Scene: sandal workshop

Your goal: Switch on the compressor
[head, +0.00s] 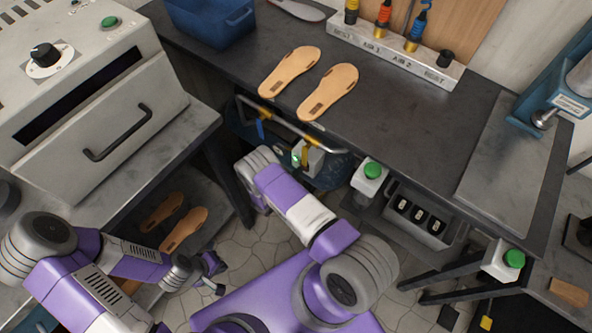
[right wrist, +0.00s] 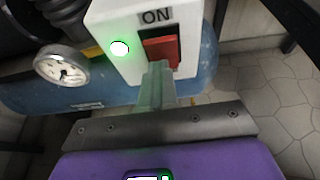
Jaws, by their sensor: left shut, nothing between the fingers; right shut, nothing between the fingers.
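The compressor (head: 332,172) stands under the dark workbench, a blue tank with a yellow-ended handle, partly hidden by my right arm. Its white switch box (right wrist: 104,35) fills the top middle of the right wrist view, with the word ON above a red rocker switch (right wrist: 161,52). A round lamp on the box (right wrist: 119,48) glows green. My right gripper (right wrist: 157,72) is shut and empty, its tips at the lower part of the red rocker, seemingly touching it. My left gripper (head: 214,274) is shut and empty, low at the left, away from the compressor.
A pressure gauge (right wrist: 61,65) sits left of the switch box. The workbench (head: 400,125) overhangs the compressor and carries two sandal soles (head: 328,92). A green-button box (head: 370,178) hangs at its front edge. An oven-like machine (head: 85,110) stands left.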

